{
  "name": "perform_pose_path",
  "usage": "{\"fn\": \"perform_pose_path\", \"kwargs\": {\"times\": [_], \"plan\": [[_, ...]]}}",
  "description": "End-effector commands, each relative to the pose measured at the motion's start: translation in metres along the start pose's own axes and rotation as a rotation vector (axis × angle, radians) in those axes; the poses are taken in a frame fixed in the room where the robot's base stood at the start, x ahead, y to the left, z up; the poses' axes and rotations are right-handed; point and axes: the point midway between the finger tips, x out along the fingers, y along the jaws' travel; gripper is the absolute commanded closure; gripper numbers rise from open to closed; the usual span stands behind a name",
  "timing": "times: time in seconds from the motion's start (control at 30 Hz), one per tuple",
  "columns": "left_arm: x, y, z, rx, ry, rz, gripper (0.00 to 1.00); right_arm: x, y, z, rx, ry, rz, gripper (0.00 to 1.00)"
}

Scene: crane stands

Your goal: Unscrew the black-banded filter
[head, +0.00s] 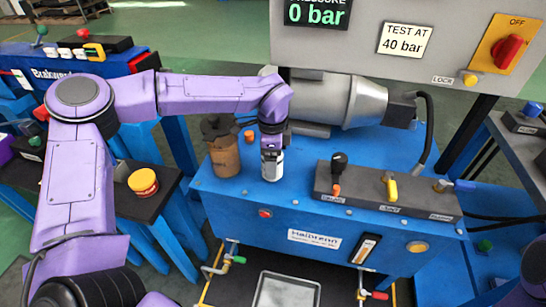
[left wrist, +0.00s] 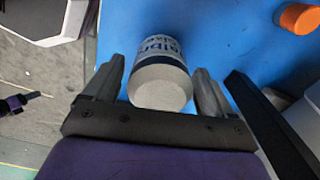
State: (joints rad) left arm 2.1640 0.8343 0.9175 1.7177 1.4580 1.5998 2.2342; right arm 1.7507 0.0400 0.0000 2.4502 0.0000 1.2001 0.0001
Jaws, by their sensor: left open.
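A white canister (head: 272,167) with lettering stands upright on the blue bench, below my left gripper (head: 271,148). My right gripper is out of view.
The blue bench (head: 330,237) carries a grey metal cylinder (head: 350,103) behind the canister and a dark lever panel (head: 388,196) to its right. An orange cap (head: 249,136) lies nearby. A control panel reading 0 bar (head: 318,12) hangs above.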

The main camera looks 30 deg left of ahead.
Motion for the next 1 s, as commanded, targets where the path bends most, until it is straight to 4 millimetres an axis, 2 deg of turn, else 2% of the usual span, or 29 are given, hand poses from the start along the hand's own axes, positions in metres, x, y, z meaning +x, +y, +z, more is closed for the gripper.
{"fn": "perform_pose_path", "kwargs": {"times": [0.07, 0.2, 0.37, 0.53, 0.7, 0.87, 1.0], "plan": [[-0.002, 0.000, 0.000, 0.056, -0.001, 0.002, 0.15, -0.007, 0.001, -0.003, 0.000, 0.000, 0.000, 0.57], [-0.007, 0.001, 0.000, 0.313, -0.001, 0.003, 0.15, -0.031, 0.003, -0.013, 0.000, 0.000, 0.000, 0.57], [-0.002, 0.000, 0.000, 0.487, -0.001, 0.002, 0.15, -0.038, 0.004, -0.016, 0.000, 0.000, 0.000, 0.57], [-0.007, 0.001, 0.000, 0.781, 0.000, 0.003, 0.15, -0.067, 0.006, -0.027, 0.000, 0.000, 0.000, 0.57], [-0.003, 0.000, 0.000, 0.955, 0.000, 0.001, 0.15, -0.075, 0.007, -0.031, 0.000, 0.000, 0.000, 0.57], [-0.006, 0.001, 0.000, 1.244, 0.000, 0.004, 0.15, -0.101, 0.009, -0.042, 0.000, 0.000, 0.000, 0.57], [-0.002, 0.001, 0.000, 1.385, 0.000, 0.002, 0.15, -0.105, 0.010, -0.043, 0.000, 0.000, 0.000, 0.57]]}}
